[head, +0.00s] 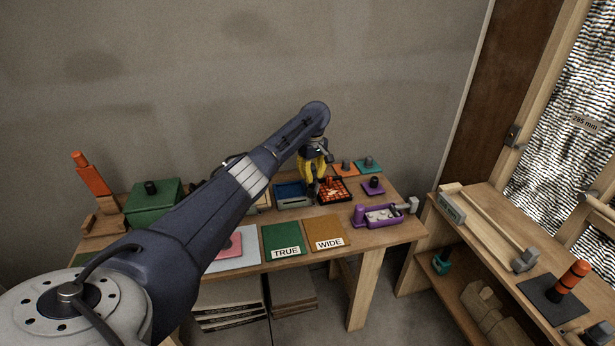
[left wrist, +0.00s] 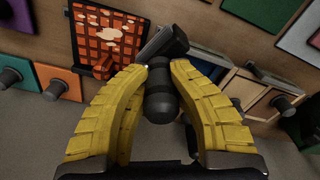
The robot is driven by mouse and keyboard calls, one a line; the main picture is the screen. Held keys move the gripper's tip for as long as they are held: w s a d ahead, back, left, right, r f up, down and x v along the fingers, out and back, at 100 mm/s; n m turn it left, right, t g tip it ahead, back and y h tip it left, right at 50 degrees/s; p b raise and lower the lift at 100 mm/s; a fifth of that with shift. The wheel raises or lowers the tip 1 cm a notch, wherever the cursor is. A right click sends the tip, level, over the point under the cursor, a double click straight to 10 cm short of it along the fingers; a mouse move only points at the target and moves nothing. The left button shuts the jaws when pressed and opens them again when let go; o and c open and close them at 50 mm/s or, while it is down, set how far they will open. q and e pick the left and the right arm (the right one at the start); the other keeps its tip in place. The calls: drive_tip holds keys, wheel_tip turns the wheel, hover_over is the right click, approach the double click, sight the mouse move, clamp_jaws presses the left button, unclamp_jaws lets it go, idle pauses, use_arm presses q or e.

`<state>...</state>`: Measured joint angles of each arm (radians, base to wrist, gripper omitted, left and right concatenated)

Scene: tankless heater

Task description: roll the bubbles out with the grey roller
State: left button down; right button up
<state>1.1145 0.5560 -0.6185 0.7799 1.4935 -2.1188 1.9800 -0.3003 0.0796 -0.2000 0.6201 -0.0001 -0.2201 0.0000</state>
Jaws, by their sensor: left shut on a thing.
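My left gripper (head: 314,170) has yellow fingers and hangs over the back of the workbench. In the left wrist view, the fingers (left wrist: 152,85) are closed around the dark handle of the grey roller (left wrist: 160,98). The roller's grey head (left wrist: 163,44) points away from the fingertips, beside the orange gridded panel (left wrist: 108,38). That panel has pale patches and a dark edge; it also shows in the head view (head: 334,191), just right of and below my gripper. Whether the roller touches the panel cannot be told. My right gripper is not in view.
Green TRUE (head: 283,237) and tan WIDE (head: 327,230) mats lie along the front. A side shelf (head: 487,230) stands to the right.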

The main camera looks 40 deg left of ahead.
sight(319, 185)
use_arm(q)
drive_tip(key=shift+w+d, duration=0.55)
drive_tip(key=shift+w, duration=0.2)
drive_tip(key=shift+w+d, duration=0.55)
drive_tip(key=shift+w, duration=0.15)
drive_tip(key=shift+a+f, duration=0.1)
drive_tip(key=shift+s+a, duration=0.1)
drive_tip(key=shift+s, duration=0.1)
drive_tip(key=shift+s+a+f, duration=0.2)
drive_tip(key=shift+s+a, duration=0.9)
drive_tip(key=shift+s, duration=0.3)
drive_tip(key=s+a, duration=0.3)
drive_tip(key=s, duration=0.2)
drive_tip(key=shift+s+a+r, duration=0.15)
drive_tip(key=shift+a, duration=0.25)
drive_tip(key=shift+r, duration=0.1)
wheel_tip(319, 185, up, 6)
